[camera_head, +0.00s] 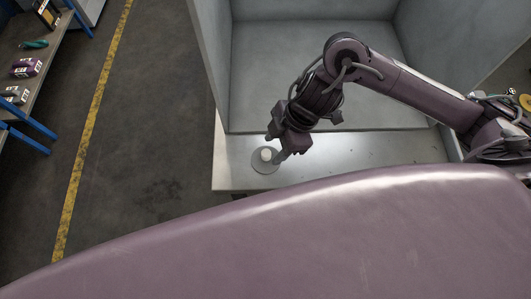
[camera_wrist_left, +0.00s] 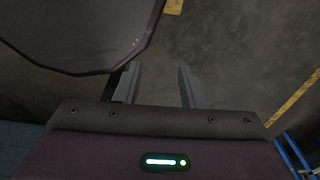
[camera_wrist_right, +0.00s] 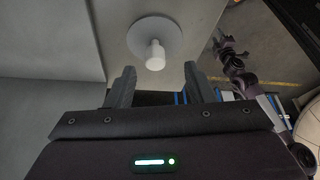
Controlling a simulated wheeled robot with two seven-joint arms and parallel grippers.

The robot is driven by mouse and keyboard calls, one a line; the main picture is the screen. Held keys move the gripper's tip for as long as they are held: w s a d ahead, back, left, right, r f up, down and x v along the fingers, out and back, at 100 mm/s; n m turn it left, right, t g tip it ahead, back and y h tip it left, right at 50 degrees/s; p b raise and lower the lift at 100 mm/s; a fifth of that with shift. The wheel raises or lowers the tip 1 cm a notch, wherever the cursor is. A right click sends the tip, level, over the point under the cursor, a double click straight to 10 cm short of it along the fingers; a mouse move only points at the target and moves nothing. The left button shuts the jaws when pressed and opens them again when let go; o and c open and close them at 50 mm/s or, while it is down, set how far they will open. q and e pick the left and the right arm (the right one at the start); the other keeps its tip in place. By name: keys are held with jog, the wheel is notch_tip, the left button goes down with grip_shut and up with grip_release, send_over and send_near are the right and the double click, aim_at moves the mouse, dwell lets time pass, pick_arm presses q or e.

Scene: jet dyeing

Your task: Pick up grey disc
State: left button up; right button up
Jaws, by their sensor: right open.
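The grey disc (camera_head: 257,165), with a white knob (camera_head: 266,154) at its centre, lies flat on the pale ledge near its front left corner. In the right wrist view the disc (camera_wrist_right: 140,36) is beyond the fingertips, with its knob (camera_wrist_right: 155,57) roughly centred just ahead of the gap. My right gripper (camera_head: 276,146) is open and empty, with its fingers close beside the disc in the head view. I cannot tell whether a finger touches it. My left gripper (camera_wrist_left: 158,72) is open and empty over dark floor, and is outside the head view.
The pale ledge (camera_head: 232,181) fronts a grey open-topped box with high walls (camera_head: 310,70). A shelf (camera_head: 50,52) with small goods and blue legs stands at far left. A yellow line (camera_head: 92,120) crosses open floor between them.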

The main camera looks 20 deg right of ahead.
aim_at(267, 153)
jog(key=x, duration=0.3)
jog(key=p+x, duration=0.1)
jog(key=shift+w+a+f, duration=0.25)
jog(key=shift+w+f, duration=0.05)
jog(key=shift+a+f, duration=0.1)
jog(key=shift+f, duration=0.1)
pick_arm(q)
jog(key=shift+w+r, duration=0.4)
jog(key=shift+r, duration=0.15)
pick_arm(e)
grip_shut()
